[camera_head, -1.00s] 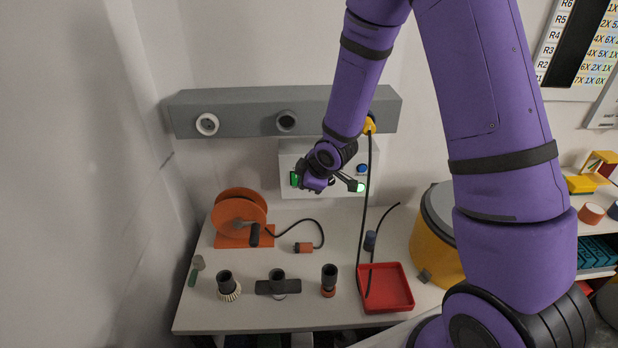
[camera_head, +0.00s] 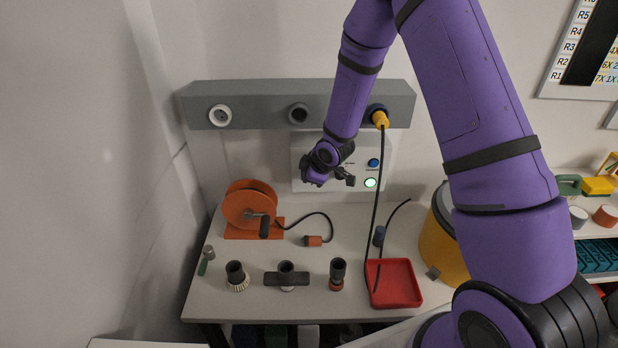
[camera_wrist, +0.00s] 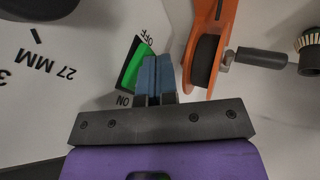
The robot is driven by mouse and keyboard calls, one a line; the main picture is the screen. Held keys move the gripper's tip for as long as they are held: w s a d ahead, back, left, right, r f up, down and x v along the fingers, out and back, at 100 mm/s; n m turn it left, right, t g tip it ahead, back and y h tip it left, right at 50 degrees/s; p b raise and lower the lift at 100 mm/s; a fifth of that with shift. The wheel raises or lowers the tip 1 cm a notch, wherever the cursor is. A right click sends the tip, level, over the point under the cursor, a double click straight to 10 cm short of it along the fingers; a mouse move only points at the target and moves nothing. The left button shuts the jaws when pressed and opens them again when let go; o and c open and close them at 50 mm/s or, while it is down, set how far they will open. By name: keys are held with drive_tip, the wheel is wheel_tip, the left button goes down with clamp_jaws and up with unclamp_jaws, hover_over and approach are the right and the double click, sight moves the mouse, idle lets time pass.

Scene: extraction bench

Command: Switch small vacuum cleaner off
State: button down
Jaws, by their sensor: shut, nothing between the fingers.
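A pale wall box (camera_head: 384,158) bears a blue button (camera_head: 373,162) and a lit green button (camera_head: 370,182). In the wrist view its green rocker switch (camera_wrist: 133,66) has OFF printed at its upper end and ON at its lower end. I cannot tell which end is pressed in. My gripper (camera_wrist: 153,75) is shut and empty, its blue fingertips right beside the switch; contact is unclear. In the head view my gripper (camera_head: 316,177) hides the switch. A yellow drum-shaped vacuum cleaner (camera_head: 437,243) stands at right, partly behind my arm.
A grey socket rail (camera_head: 257,104) runs above the box, with a yellow plug (camera_head: 380,119) and a hanging black cable. Below are an orange reel (camera_head: 247,204), several dark nozzles and a red tray (camera_head: 394,284).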

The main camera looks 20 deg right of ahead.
drive_tip(key=shift+w+d+f, duration=0.15)
drive_tip(key=shift+w+f, duration=0.15)
drive_tip(key=shift+f, duration=0.15)
drive_tip(key=shift+r, duration=0.1)
